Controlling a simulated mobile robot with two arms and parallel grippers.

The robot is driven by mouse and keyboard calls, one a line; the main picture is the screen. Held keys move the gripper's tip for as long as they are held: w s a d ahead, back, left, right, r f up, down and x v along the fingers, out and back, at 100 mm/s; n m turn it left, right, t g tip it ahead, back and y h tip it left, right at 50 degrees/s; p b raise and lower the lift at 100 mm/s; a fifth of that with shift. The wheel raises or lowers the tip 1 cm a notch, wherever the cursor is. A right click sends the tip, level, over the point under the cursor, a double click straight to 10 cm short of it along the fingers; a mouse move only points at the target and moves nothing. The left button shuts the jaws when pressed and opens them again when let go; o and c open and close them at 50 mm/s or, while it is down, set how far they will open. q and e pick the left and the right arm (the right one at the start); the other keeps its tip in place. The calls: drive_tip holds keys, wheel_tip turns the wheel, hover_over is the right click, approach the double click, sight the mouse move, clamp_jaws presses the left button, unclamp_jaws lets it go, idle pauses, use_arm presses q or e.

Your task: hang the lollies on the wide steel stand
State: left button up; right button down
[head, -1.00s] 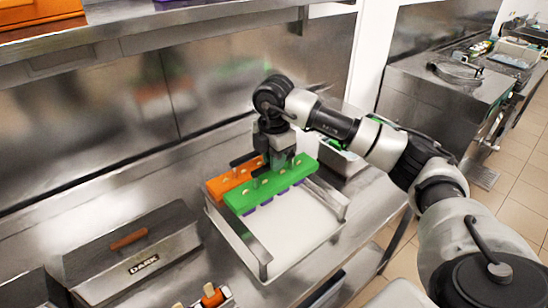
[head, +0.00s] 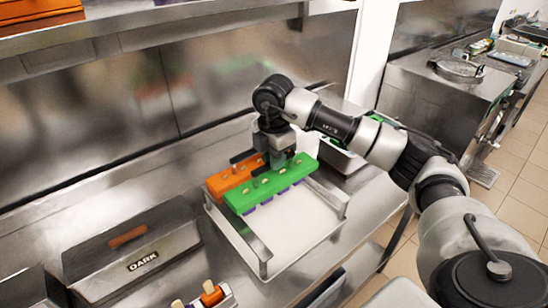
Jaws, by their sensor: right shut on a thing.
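The wide steel stand (head: 258,240) stands on the steel counter, with a white base between its raised side rails. A green holder (head: 272,188) lies across the rails, with several stick ends on top and purple lollies (head: 250,209) hanging below. An orange holder (head: 228,180) lies behind it, also with stick ends showing. My right gripper (head: 284,165) points down at the green holder's back edge, close to its middle, and is shut on the green holder. Its fingertips are partly hidden. My left gripper is out of the picture.
A steel box labelled DARK (head: 132,252) with a brown handle stands at left. A small tray with orange pieces (head: 212,295) is at the bottom edge. A steel container (head: 342,158) sits behind the stand at right. A shelf (head: 150,38) overhangs the counter.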

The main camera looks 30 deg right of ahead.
drive_tip(key=shift+f+b, duration=0.85)
drive_tip(key=shift+f, duration=0.5)
idle(0.6)
drive_tip(key=c, duration=1)
unclamp_jaws()
wheel_tip(320, 180, up, 10)
drive_tip(key=shift+f+b, duration=0.15)
drive_tip(key=shift+b, duration=0.6)
drive_tip(key=shift+r, duration=0.6)
